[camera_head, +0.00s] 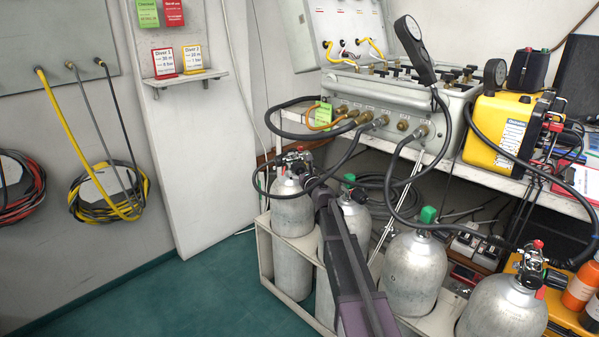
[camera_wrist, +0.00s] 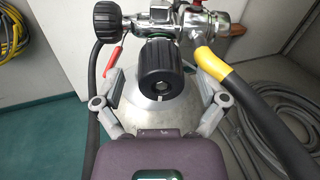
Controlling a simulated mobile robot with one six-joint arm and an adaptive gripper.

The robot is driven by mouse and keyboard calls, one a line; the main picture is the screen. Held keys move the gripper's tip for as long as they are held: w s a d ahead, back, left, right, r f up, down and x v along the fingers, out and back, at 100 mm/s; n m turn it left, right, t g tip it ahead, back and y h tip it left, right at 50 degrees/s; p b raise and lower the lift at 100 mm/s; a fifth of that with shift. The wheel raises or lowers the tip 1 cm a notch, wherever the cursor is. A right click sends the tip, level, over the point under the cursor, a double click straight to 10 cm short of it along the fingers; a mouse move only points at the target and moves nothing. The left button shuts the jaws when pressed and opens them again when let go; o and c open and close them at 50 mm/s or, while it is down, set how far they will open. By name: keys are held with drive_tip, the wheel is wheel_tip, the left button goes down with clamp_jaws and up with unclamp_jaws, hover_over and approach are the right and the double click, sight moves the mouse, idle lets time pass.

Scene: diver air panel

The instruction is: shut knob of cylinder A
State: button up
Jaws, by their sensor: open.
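A grey cylinder (camera_head: 291,210) stands at the left end of the rack, with a black-knobbed valve (camera_head: 295,160) on top; I see no letter on it. My gripper (camera_head: 313,184) reaches this valve from the front right. In the wrist view, a black ribbed knob (camera_wrist: 162,68) faces me on the chrome valve body (camera_wrist: 160,20), over the cylinder's shoulder (camera_wrist: 155,110). My gripper's open fingers (camera_wrist: 155,78) stand left and right of this knob, with gaps on both sides; the depth is unclear. A second black knob (camera_wrist: 104,22) is at the upper left.
A black hose with a yellow sleeve (camera_wrist: 222,70) runs close to the right finger, and another hose passes on the left. More cylinders (camera_head: 414,270) stand to the right, below the air panel (camera_head: 385,95). The green floor (camera_head: 215,290) at left is clear.

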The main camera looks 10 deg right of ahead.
drive_tip(key=c, duration=1.2)
drive_tip(key=shift+o, duration=0.2)
